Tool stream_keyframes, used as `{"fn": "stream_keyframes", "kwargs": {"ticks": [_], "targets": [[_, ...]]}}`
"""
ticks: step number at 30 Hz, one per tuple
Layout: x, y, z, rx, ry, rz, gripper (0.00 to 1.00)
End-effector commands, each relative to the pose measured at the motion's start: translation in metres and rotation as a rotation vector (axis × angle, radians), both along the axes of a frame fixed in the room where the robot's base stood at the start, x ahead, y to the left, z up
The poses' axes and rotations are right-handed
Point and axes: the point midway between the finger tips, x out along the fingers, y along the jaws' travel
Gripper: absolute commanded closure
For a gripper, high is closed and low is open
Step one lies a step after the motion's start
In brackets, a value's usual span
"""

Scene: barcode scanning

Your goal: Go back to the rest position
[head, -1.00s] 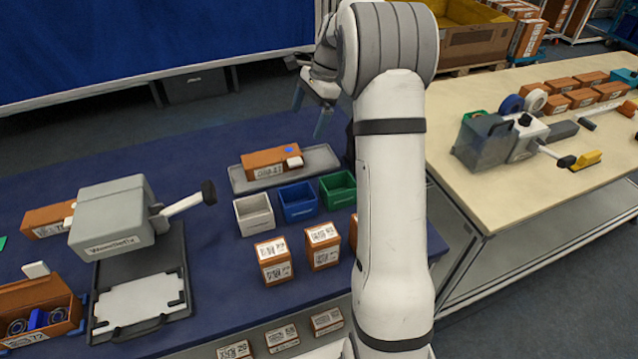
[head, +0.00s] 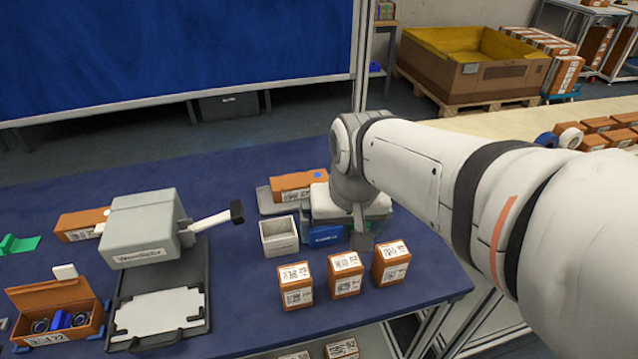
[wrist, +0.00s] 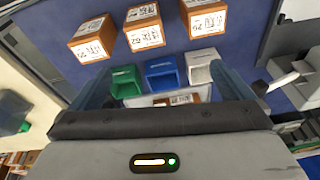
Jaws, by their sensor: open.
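My gripper (head: 338,230) is over the blue table, above the small bins, at the end of my arm, which reaches in from the right. In the wrist view my gripper (wrist: 165,82) has its two fingers wide apart with nothing held between them. Through the gap I see a green bin (wrist: 124,80), a blue bin (wrist: 161,72) and a white bin (wrist: 202,66), all looking empty. In the head view the white bin (head: 279,238) is clear, the blue bin (head: 325,236) is partly covered by my gripper, and the green one is hidden.
Three orange labelled boxes (head: 345,275) stand in front of the bins. An orange box (head: 299,185) lies on a grey tray (head: 265,200) behind them. A grey scanner-like machine (head: 145,228) and an open orange box (head: 60,320) are at left. A pale table (head: 500,120) is at right.

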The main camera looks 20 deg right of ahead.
Motion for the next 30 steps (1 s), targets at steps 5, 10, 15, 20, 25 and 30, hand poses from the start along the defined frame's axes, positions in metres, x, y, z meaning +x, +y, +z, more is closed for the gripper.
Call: {"fn": "stream_keyframes", "kwargs": {"ticks": [5, 10, 15, 20, 25, 30], "targets": [[-0.024, -0.004, -0.011, -0.043, -0.028, 0.104, 0.0], [-0.028, -0.004, -0.013, -0.051, -0.032, 0.125, 0.0], [-0.028, -0.004, -0.013, -0.05, -0.031, 0.123, 0.0], [-0.028, -0.004, -0.013, -0.05, -0.031, 0.123, 0.0], [-0.028, -0.004, -0.013, -0.05, -0.031, 0.123, 0.0], [-0.028, -0.004, -0.013, -0.05, -0.031, 0.123, 0.0]]}}
